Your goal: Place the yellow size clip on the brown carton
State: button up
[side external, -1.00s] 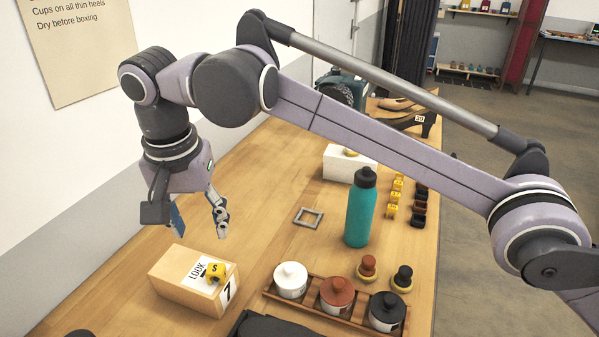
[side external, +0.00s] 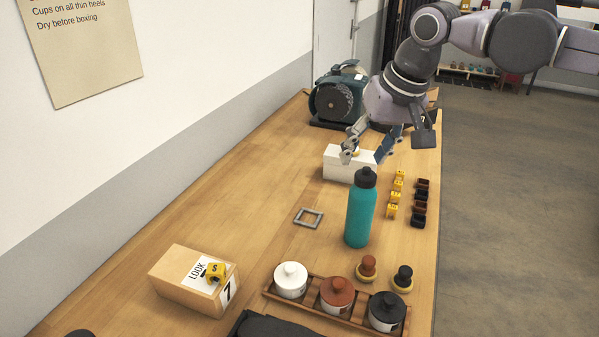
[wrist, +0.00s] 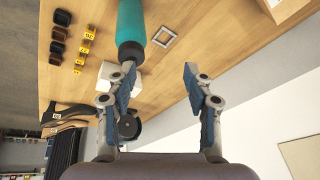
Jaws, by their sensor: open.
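The brown carton (side external: 182,290) lies at the front left of the bench, marked LOOK and 7. A yellow size clip (side external: 215,272) marked S rests on its top.
A teal bottle (side external: 360,215) stands in front of the white box. Rows of yellow clips (side external: 395,196) and dark clips (side external: 420,204) lie at right. A wooden tray (side external: 312,308) holds lidded pots. A grey frame (side external: 308,217) lies mid-bench. A grinder (side external: 340,97) stands behind.

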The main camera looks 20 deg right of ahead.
jog(key=s+d+f+n+t+h, duration=0.1)
jog(key=s+d+f+n+t, duration=0.1)
jog(key=s+d+f, duration=1.1)
jog(key=s+d+t, duration=0.1)
jog(key=d, duration=0.3)
jog(key=shift+s, duration=0.3)
